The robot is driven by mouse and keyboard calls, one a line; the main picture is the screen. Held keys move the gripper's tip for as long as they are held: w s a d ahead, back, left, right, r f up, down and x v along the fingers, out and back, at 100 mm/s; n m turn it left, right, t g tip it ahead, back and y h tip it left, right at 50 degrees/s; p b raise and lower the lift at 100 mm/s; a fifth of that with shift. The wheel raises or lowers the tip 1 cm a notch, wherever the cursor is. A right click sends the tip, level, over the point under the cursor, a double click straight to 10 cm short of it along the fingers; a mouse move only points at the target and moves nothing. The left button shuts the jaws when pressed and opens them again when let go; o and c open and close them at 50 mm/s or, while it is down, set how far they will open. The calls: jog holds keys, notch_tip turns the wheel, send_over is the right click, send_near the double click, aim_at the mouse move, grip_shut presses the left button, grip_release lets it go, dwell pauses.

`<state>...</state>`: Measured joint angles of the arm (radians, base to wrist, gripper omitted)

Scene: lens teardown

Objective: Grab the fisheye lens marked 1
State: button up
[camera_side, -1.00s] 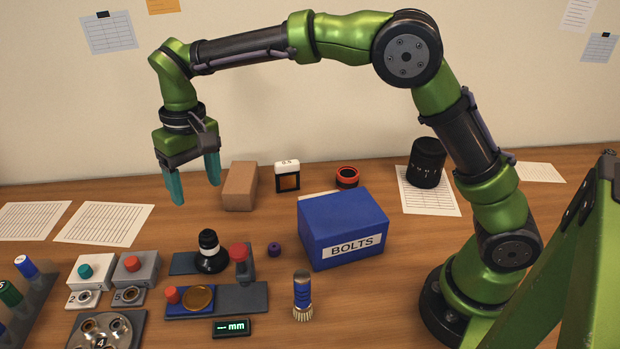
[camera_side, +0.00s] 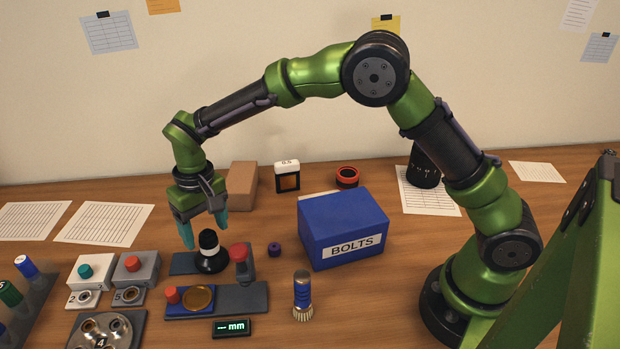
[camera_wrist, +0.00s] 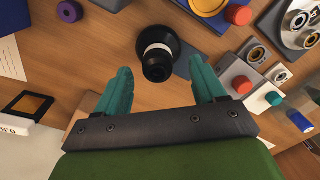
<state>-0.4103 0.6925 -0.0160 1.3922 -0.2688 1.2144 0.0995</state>
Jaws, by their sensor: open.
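A black lens-shaped piece with a pale band (camera_side: 210,257) stands upright at a dark plate, wide at its foot and narrow at its top. I take it for the fisheye lens, but I can read no number 1 on it. It also shows in the wrist view (camera_wrist: 157,38), top centre. My gripper (camera_side: 205,234) points down, open and empty, with its teal fingertips around the height of the piece's top. In the wrist view my gripper (camera_wrist: 160,66) has one finger on either side of the piece, with gaps. I cannot tell whether anything touches.
A red-topped post (camera_side: 240,262) stands close right of the piece. A small purple ring (camera_side: 274,249) and a blue BOLTS box (camera_side: 342,228) are farther right. A brown block (camera_side: 242,186) stands behind.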

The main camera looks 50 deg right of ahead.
aim_at(210, 247)
notch_tip(210, 247, down, 4)
jog(key=shift+w+f, duration=0.1)
jog(key=shift+w, duration=0.05)
jog(key=c, duration=1.2)
